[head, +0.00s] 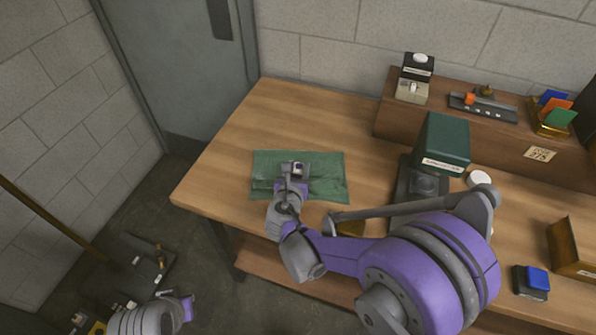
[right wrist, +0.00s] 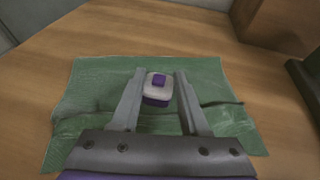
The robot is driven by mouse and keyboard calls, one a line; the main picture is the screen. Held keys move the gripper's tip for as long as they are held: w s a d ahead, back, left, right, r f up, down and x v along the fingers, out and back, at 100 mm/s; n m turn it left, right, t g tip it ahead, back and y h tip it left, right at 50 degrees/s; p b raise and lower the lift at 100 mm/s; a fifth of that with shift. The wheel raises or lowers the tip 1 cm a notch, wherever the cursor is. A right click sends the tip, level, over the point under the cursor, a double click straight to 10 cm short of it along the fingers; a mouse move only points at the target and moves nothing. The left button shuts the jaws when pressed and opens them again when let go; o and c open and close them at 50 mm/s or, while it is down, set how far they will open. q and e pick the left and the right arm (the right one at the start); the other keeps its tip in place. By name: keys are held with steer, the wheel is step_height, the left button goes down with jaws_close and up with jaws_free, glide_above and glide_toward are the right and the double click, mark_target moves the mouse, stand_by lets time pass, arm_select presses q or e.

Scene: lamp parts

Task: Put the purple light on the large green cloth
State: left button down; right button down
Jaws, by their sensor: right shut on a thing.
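The purple light (head: 299,168) is a small block with a white band and a purple button on top. It also shows in the right wrist view (right wrist: 158,88), between the fingertips. My right gripper (head: 294,172) is shut on it, over the large green cloth (head: 325,182). The cloth lies flat with some creases on the wooden table and also fills the middle of the right wrist view (right wrist: 90,100). I cannot tell whether the light touches the cloth. Part of my left arm shows at the bottom left; its gripper is out of view.
A dark green box (head: 446,143) stands on a black device right of the cloth. A wooden shelf (head: 390,125) with small devices and coloured cards runs along the back wall. A blue-topped block (head: 537,279) sits at the right. The table left of the cloth is bare.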

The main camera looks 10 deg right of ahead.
steer(key=shift+f, duration=0.75)
steer(key=shift+s+f+b, duration=0.15)
steer(key=shift+f+b, duration=0.4)
steer(key=shift+b, duration=0.05)
steer(key=c, duration=0.6)
jaws_free()
steer(key=shift+o, duration=1.1)
steer(key=shift+w, duration=0.25)
steer(key=shift+r, duration=0.1)
steer(key=shift+s, duration=0.1)
steer(key=shift+r, duration=0.15)
